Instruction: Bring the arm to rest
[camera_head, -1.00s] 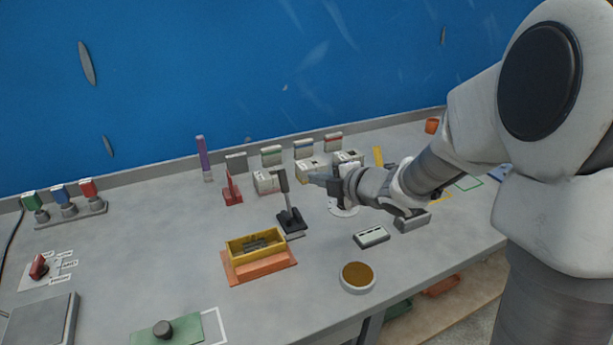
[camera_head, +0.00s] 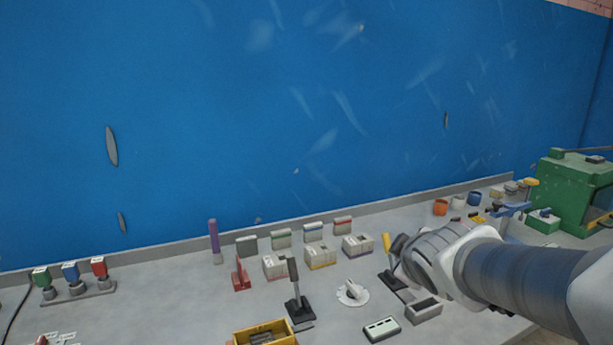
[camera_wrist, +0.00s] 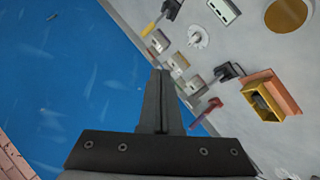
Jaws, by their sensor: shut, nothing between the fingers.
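My gripper shows in the wrist view (camera_wrist: 160,100) with its two dark fingers pressed together and nothing between them. Below the fingers in that view are the blue wall and the edge of the grey bench, with no object touching the fingertips. In the head view my arm reaches in from the right over the bench. The wrist end is near the yellow-handled lever (camera_head: 391,262), and the fingers are hidden there.
On the bench (camera_head: 190,315) stand a black lever (camera_head: 298,304), a white dial (camera_head: 353,293), a yellow bin (camera_head: 265,333) and several labelled boxes (camera_head: 320,257). A green machine (camera_head: 572,195) is at the far right. The blue wall (camera_head: 300,120) rises behind.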

